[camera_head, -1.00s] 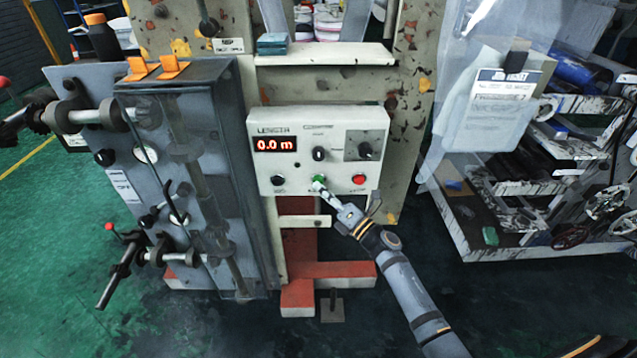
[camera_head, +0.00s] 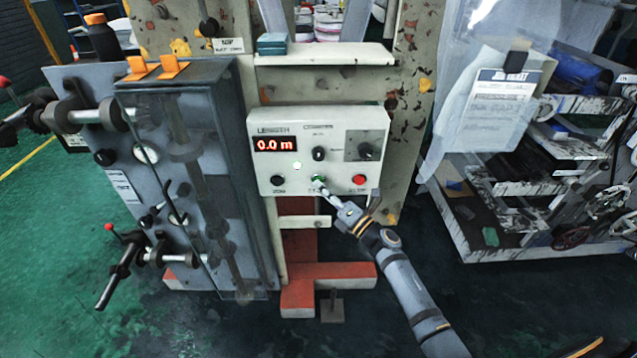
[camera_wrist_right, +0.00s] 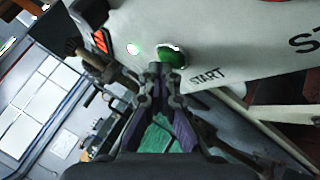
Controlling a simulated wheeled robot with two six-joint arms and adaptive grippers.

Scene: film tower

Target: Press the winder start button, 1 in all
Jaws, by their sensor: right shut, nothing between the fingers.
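The green start button (camera_head: 318,180) sits at the lower middle of the white length counter box (camera_head: 375,118). It also shows in the right wrist view (camera_wrist_right: 173,53), above the printed word START. My right gripper (camera_head: 321,188) is shut and empty, with its tips at the button. In the right wrist view the tips (camera_wrist_right: 160,72) overlap the button's lower edge and appear to touch it. A small lamp (camera_head: 297,165) above the button is lit whitish green. The display (camera_head: 275,144) reads 0.0 m. My left gripper is not in view.
A grey machine cabinet (camera_head: 190,160) with levers stands left. A shelf rack (camera_head: 540,190) stands right, with dark floor between.

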